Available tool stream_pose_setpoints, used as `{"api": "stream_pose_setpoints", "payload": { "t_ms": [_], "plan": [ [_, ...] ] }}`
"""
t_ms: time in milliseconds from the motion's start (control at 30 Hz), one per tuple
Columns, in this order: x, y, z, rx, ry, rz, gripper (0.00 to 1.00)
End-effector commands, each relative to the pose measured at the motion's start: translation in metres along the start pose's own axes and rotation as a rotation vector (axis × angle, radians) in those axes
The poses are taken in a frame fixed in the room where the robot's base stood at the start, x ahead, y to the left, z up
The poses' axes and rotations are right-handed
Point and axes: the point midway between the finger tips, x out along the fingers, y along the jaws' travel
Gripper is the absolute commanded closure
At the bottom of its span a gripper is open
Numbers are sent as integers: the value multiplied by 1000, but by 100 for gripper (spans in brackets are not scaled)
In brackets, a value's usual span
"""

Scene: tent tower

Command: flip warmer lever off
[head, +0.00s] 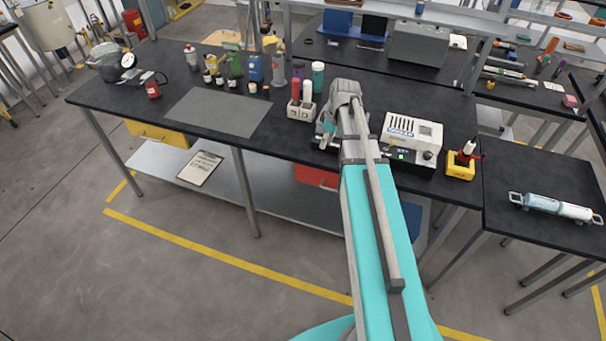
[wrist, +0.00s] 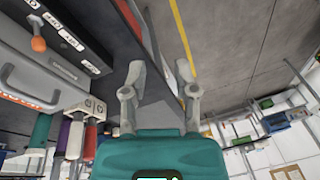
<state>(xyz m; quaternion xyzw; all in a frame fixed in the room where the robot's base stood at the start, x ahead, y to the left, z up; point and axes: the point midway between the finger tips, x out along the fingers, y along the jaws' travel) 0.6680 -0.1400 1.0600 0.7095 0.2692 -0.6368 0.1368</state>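In the wrist view, a grey box with a dark panel, which looks like the warmer (wrist: 40,78), is at the left. A lever with an orange knob (wrist: 38,44) sticks out from the panel beside small white labels, too small to read surely. My gripper (wrist: 160,70) is open and empty, with its fingers apart. The lever lies well to the left of the fingers and does not touch them. In the head view, my gripper (head: 326,130) is low over the bench behind my arm; its fingertips are unclear. I cannot make out the lever there.
A white holder (head: 300,112) with bottles stands just left of my gripper. A white machine (head: 410,140) with a green light and a yellow stand (head: 460,164) are to the right. A grey mat (head: 217,112) lies clear on the black bench (head: 150,85).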

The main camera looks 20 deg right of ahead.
Motion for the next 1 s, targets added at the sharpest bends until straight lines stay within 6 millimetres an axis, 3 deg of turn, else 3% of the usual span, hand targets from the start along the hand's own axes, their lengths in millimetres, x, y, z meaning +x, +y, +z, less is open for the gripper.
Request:
{"api": "stream_pose_setpoints", "payload": {
  "t_ms": [700,1000],
  "plan": [
    [29,-99,11,287,-78,76,62],
    [36,-129,18,392,-94,113,62]
  ]
}}
